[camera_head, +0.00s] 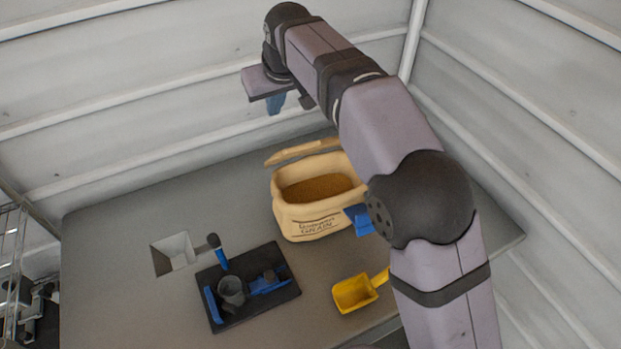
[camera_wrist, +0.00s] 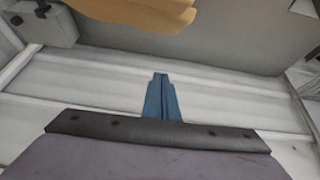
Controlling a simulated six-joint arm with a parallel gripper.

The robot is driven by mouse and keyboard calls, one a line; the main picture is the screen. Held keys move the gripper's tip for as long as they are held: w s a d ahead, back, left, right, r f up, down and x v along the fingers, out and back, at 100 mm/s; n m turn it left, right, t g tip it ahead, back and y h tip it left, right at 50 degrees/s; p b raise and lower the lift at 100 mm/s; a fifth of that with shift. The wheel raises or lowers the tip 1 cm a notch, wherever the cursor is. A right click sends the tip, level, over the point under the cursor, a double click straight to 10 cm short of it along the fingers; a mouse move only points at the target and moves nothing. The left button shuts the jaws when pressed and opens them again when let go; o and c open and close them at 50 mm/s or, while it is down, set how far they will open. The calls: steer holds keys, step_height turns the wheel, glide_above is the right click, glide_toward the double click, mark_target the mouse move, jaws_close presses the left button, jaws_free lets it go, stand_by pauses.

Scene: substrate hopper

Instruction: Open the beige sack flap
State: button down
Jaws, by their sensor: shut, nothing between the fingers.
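The beige sack (camera_head: 310,216) stands upright on the grey table, with its mouth open and brown grain (camera_head: 318,189) showing inside. Its flap (camera_head: 303,151) is a beige strip lifted up along the back edge of the mouth. My gripper (camera_head: 276,104) is above and behind the sack, apart from it, with its blue fingers pointing down. In the wrist view my gripper (camera_wrist: 160,80) is shut and empty, its fingers together. A part of the beige sack or its flap (camera_wrist: 140,12) shows at the top of the wrist view. My arm hides the sack's right side.
A black tray (camera_head: 285,297) with a grey cup (camera_head: 231,290) and blue tools lies in front. A yellow scoop (camera_head: 355,293) lies right of it. A square hopper opening (camera_head: 173,253) is at left. A blue object (camera_head: 359,219) is by the sack. Ribbed walls (camera_head: 150,95) stand behind.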

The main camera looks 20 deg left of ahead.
steer(key=s+a+f+n+t+y+b, duration=0.1)
steer(key=a+f+n+t+y+b, duration=0.1)
steer(key=a+t+y+b, duration=0.75)
steer(key=s+d+r+n+y+b, duration=0.2)
steer(key=s+d+y+b, duration=0.6)
steer(key=s+b, duration=0.6)
steer(key=m+t+h+b, duration=0.4)
steer(key=m+t, duration=0.1)
steer(key=t, duration=0.1)
glide_toward(316, 146)
steer(key=w+a+r+p, duration=0.2)
steer(key=w+a+r, duration=0.1)
steer(key=a, duration=0.2)
steer(key=shift+r, duration=0.2)
